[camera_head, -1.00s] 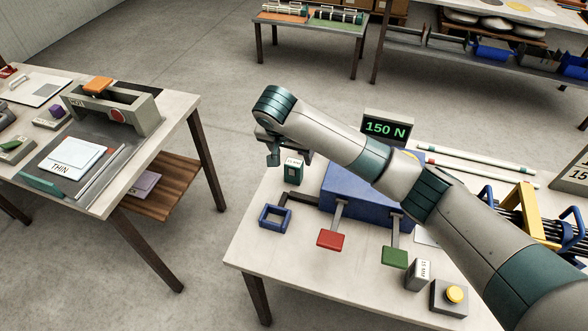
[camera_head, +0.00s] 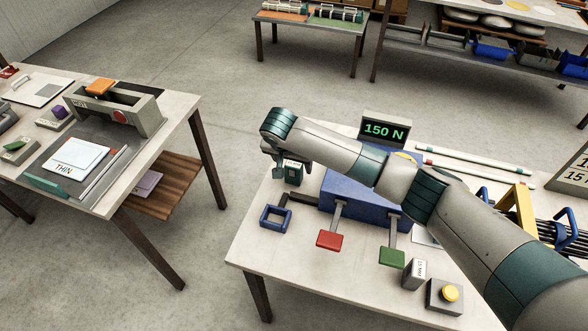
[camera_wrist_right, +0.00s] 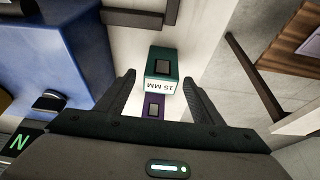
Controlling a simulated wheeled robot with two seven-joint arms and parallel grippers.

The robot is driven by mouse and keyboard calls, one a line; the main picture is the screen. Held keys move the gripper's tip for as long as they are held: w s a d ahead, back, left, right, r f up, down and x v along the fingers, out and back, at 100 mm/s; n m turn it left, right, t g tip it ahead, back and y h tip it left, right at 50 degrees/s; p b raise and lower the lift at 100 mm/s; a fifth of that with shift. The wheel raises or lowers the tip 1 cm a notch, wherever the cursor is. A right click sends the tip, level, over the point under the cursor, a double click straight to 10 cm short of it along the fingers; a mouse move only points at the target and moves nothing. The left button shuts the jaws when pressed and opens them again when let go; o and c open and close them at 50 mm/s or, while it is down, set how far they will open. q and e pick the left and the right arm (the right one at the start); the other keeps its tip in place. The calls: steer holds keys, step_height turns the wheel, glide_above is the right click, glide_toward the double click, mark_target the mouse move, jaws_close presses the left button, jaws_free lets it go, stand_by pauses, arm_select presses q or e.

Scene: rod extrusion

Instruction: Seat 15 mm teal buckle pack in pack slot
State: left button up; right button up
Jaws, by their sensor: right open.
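The teal pack (camera_head: 293,173) stands upright on the right-hand table beside the blue machine, with a white label on it. In the right wrist view the teal pack (camera_wrist_right: 162,62) shows a 15 MM label and a dark window. My right gripper (camera_head: 280,170) is open at the teal pack. In the right wrist view its fingertips (camera_wrist_right: 159,82) lie on either side of the pack's near end, with gaps showing. A purple block (camera_wrist_right: 153,106) shows between the fingers, nearer the palm. I cannot tell which part is the pack slot. My left gripper is out of view.
A 150 N display (camera_head: 385,130) stands behind. A grey 15 MM block (camera_head: 414,274) and yellow button (camera_head: 450,293) are at the front.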

steer(key=shift+w+f, duration=0.15)
steer(key=shift+f, duration=0.25)
steer(key=c, duration=1.3)
steer(key=shift+r, duration=0.15)
step_height(320, 180, up, 9)
steer(key=b, duration=0.2)
steer(key=shift+b, duration=0.35)
steer(key=shift+r, duration=0.4)
